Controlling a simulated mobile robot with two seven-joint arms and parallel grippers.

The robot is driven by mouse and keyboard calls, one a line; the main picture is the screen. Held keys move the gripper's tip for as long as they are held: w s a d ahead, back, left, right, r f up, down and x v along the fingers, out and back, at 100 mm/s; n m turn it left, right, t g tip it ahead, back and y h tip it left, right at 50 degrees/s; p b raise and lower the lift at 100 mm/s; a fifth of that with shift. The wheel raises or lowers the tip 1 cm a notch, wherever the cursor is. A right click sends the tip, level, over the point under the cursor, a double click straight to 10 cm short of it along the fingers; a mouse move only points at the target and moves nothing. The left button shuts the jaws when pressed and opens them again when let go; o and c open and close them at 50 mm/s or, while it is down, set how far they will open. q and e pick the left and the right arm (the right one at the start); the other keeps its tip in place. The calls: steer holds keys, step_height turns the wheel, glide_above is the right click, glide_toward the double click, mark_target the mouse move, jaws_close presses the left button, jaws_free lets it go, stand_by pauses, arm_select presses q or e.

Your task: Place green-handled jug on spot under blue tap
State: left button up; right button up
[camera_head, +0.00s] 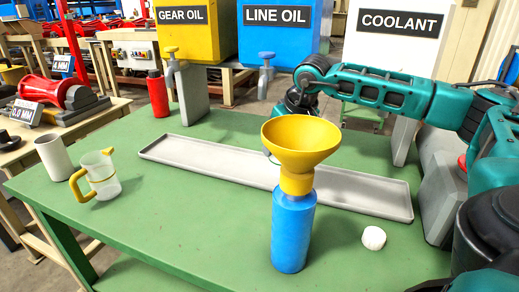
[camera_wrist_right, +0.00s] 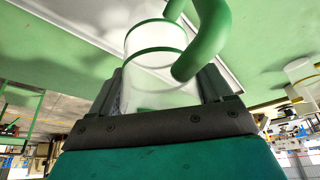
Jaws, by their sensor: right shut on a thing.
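The green-handled jug (camera_wrist_right: 155,70) is clear with a green rim band and a thick green handle. My right gripper (camera_wrist_right: 163,92) is shut on its body in the right wrist view. In the head view my right gripper (camera_head: 299,103) hangs behind the yellow funnel (camera_head: 300,143), which hides the jug. The blue tap (camera_head: 266,58) sticks out below the blue LINE OIL tank (camera_head: 279,28), left of and beyond the gripper. The grey tray (camera_head: 215,165) lies across the table below the taps. I cannot make out a marked spot under the blue tap. My left gripper is not in view.
A blue bottle (camera_head: 293,230) carries the funnel at the front middle. A yellow-handled jug (camera_head: 103,177) and a white cup (camera_head: 54,157) stand at left. A red bottle (camera_head: 157,93) stands behind. A white cap (camera_head: 374,238) lies at right. The front-left green table (camera_head: 190,240) is clear.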

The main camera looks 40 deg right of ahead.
steer(key=shift+w+d+f, duration=0.15)
steer(key=shift+w+f, duration=0.75)
steer(key=shift+w, duration=0.6)
steer(key=shift+w+d+f, duration=0.2)
steer(key=shift+w+f, duration=0.7)
steer(key=shift+w, duration=0.55)
steer(key=shift+w+d+f, duration=0.15)
steer(key=shift+w+f, duration=0.75)
steer(key=shift+w, duration=0.6)
steer(key=shift+f, duration=0.15)
steer(key=o, duration=1)
steer(key=shift+s+r, duration=0.15)
steer(key=shift+r, duration=0.35)
steer(key=shift+s+r, duration=0.25)
steer(key=shift+s, duration=0.05)
steer(key=s, duration=0.4)
steer(key=s+a, duration=0.1)
steer(key=s, duration=0.2)
steer(key=s+b, duration=0.1)
steer(key=s, duration=0.3)
steer(key=shift+s+a, duration=0.2)
steer(key=shift+s, duration=0.1)
